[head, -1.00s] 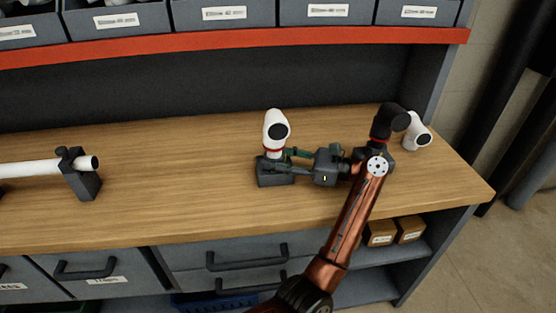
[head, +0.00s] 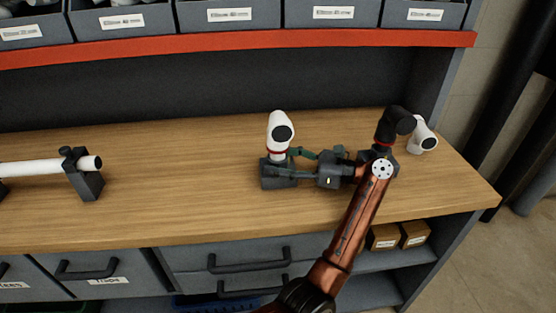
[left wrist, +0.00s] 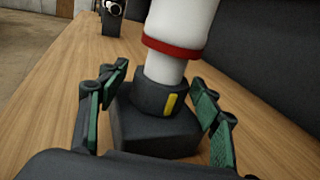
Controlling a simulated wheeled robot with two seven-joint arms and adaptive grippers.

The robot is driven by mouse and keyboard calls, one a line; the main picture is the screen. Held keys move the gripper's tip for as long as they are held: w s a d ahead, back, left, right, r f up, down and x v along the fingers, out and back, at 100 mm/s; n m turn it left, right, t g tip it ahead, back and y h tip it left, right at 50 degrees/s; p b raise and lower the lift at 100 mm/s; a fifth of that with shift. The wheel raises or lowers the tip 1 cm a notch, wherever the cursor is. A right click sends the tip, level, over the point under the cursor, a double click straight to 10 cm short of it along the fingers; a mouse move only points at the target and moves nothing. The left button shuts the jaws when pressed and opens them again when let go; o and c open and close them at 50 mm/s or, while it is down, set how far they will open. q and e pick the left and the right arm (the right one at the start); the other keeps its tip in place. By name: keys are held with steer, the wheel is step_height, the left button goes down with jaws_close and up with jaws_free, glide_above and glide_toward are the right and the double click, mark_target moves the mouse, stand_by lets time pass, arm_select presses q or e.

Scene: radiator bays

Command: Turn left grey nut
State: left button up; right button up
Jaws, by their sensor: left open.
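The left grey nut (left wrist: 160,103) is a dark grey collar with a yellow mark at the foot of a white pipe piece (left wrist: 180,30) with a red ring. It sits on a dark block (left wrist: 150,136). In the head view the white elbow (head: 280,130) stands upright above the nut (head: 276,159). My left gripper (head: 284,164) reaches in from the right, low over the bench. In the left wrist view its green-padded fingers (left wrist: 163,95) are spread, one on each side of the nut, with visible gaps. My right gripper is not in view.
The wooden bench (head: 180,215) is clear between the fitting and a white pipe in a dark clamp (head: 86,180) at the left. Another white fitting (head: 424,137) stands at the right, close to my arm. A red-edged shelf (head: 240,42) with bins runs above.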

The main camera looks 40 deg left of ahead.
arm_select(q)
steer(key=shift+d, duration=0.1)
steer(key=shift+v, duration=3.7)
